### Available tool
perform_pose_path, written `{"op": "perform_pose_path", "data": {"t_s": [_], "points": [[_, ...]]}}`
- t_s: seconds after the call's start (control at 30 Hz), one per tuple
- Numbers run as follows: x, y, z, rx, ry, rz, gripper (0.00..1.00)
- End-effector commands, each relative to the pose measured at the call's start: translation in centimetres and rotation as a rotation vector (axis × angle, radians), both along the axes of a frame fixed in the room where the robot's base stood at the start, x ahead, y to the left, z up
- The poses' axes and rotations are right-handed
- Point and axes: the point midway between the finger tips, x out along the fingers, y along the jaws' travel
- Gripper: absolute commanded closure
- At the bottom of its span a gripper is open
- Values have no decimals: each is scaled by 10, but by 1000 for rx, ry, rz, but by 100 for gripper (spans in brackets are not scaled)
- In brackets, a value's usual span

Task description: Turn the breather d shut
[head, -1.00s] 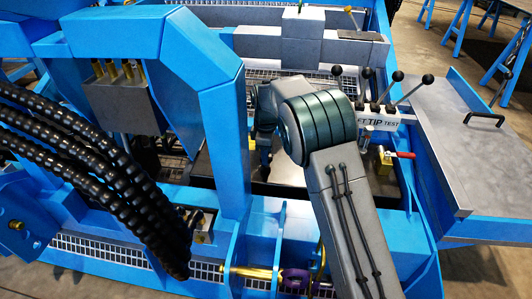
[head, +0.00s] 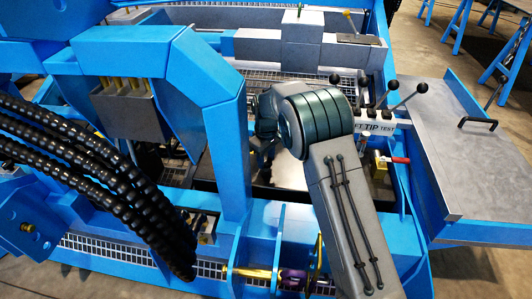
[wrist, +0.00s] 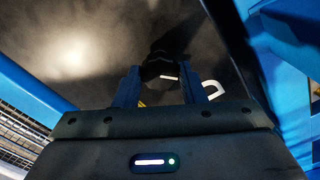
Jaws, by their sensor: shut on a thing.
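In the wrist view my gripper (wrist: 161,82) has its two blue fingers on either side of a dark, knobbed cap, which I take to be breather d (wrist: 163,66). The gripper is shut on it. A short white mark shows on the cap, and a white curved marking (wrist: 212,89) lies just right of the right finger, partly hidden. A bit of yellow shows beside the left finger. In the head view my gripper (head: 263,152) is small and dark, low over the dark plate, partly behind my arm. The breather cannot be made out there.
A blue frame post (head: 226,150) stands close left of my gripper, with black ribbed hoses (head: 90,160) further left. A lever bank (head: 372,118) and a red-handled valve (head: 382,162) are on the right. Blue walls flank the gripper in the wrist view.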

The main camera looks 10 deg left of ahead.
Motion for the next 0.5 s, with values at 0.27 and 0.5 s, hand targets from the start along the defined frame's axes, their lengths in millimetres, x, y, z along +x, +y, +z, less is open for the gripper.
{"op": "perform_pose_path", "data": {"t_s": [0.27,0.5], "points": [[0,0,3,0,0,-263,86],[0,0,3,-1,-1,-490,86]]}}
